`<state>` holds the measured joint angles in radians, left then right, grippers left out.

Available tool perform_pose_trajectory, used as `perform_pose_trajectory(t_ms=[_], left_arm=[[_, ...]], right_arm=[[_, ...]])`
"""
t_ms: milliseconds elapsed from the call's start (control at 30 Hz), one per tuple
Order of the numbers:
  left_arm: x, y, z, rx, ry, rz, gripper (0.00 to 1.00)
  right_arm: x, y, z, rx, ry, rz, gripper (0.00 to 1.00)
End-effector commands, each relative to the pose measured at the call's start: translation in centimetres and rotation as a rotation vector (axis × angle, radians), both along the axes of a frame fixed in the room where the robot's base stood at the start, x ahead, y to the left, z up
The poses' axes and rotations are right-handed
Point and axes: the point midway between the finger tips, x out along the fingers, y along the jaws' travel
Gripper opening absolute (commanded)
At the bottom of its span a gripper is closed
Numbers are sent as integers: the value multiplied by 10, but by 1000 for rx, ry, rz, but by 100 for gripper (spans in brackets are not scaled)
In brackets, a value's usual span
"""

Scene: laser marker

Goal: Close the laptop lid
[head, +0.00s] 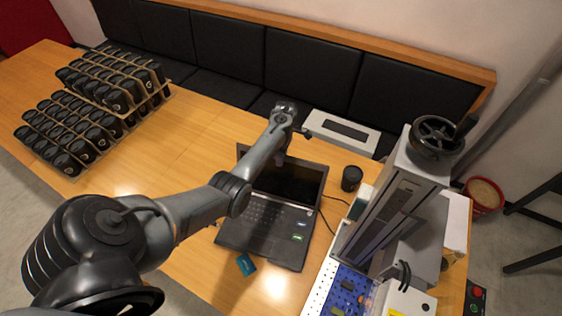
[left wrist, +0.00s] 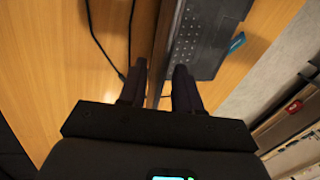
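The black laptop stands open on the wooden table in the head view, with its keyboard base (head: 262,222) toward me and its dark lid (head: 302,181) raised. My left arm reaches across the laptop and covers part of the lid and base. My left gripper (head: 281,150) is over the lid's upper edge; its fingertips are hard to make out there. In the left wrist view the gripper (left wrist: 160,68) is open, with a finger on either side of the thin lid edge (left wrist: 165,40). Whether either finger touches the lid, I cannot tell. My right gripper is not in view.
A tall laser marker (head: 385,205) stands right of the laptop. A small blue object (head: 246,265) lies before the laptop. Racks of black cups (head: 110,85) stand far left. The table left of the laptop is clear.

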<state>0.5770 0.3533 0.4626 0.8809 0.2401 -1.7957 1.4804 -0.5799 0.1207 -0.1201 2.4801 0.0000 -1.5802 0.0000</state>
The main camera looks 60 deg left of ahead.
Motion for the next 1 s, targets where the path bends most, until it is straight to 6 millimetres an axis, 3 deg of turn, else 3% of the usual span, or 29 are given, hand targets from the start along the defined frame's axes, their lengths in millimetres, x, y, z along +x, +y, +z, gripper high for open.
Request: perform_pose_trajectory(t_ms=[233,600,833,1000], left_arm=[[-4,-4,-22,0,0,-1,33],[-5,-4,-26,0,0,-1,33],[-5,-4,-26,0,-1,-1,0],[-5,-4,-26,0,0,-2,0]], right_arm=[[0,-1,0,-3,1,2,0],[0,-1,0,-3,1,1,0],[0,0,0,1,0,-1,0],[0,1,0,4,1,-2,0]])
